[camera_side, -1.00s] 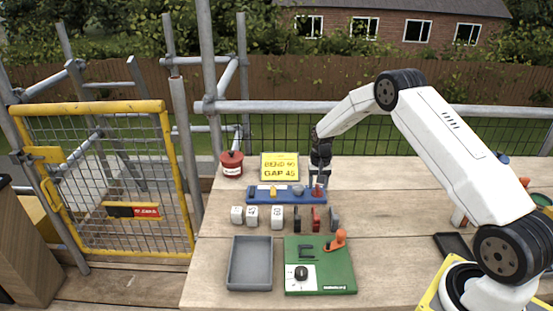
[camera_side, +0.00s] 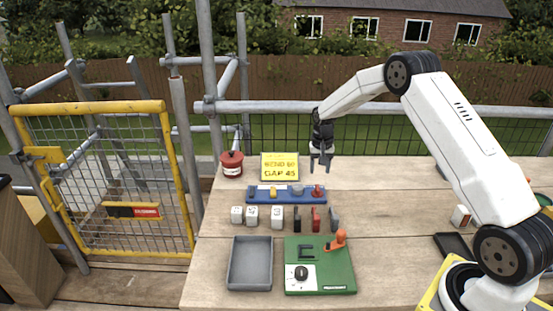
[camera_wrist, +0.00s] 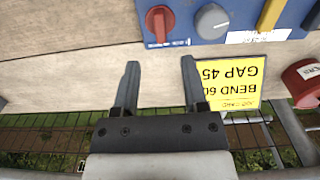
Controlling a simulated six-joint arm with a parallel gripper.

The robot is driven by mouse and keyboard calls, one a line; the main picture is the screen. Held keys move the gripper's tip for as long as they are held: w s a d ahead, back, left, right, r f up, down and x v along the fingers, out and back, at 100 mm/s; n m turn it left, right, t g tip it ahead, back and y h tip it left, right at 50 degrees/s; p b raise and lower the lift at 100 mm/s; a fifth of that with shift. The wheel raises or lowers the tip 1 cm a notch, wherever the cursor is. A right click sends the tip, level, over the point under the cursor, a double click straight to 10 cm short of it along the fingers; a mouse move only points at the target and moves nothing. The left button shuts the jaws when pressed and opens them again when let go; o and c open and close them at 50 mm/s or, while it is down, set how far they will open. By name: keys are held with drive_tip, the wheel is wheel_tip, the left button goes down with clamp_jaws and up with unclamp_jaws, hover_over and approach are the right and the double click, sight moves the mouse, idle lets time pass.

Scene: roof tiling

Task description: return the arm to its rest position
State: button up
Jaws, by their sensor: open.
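My gripper (camera_side: 321,158) is raised above the back of the wooden table, behind the right end of the blue panel. In the wrist view my gripper (camera_wrist: 158,85) is open, with two dark fingers apart and nothing between them. The blue panel (camera_side: 258,195) carries a yellow part, a grey knob and a red knob (camera_side: 317,190). In the wrist view the red knob (camera_wrist: 160,22) and grey knob (camera_wrist: 212,20) lie beyond the fingertips. A yellow card (camera_wrist: 232,82) reading "BEND 60 GAP 45" is beside the right finger in that view.
A red tin (camera_side: 232,164) stands at the back left. Several white and dark blocks (camera_side: 277,217) form a row before the blue panel. A grey tray (camera_side: 250,263) and green board (camera_side: 335,272) are in front. A mesh fence runs behind the table. The table's right middle is mostly clear.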

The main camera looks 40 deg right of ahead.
drive_tip(key=shift+s+a+r, duration=0.1)
drive_tip(key=shift+a+r, duration=0.3)
drive_tip(key=shift+a, duration=0.15)
drive_tip(key=s+a+r+n+t, duration=0.1)
drive_tip(key=s+a+r+n, duration=0.3)
drive_tip(key=s+a, duration=0.6)
drive_tip(key=s+a+r+n+t, duration=0.1)
drive_tip(key=s+a+r+n, duration=0.2)
drive_tip(key=s+a, duration=0.7)
drive_tip(key=shift+s+a+r+n+t, duration=0.2)
drive_tip(key=shift+s+r+n+t, duration=0.15)
drive_tip(key=shift+s+n, duration=0.75)
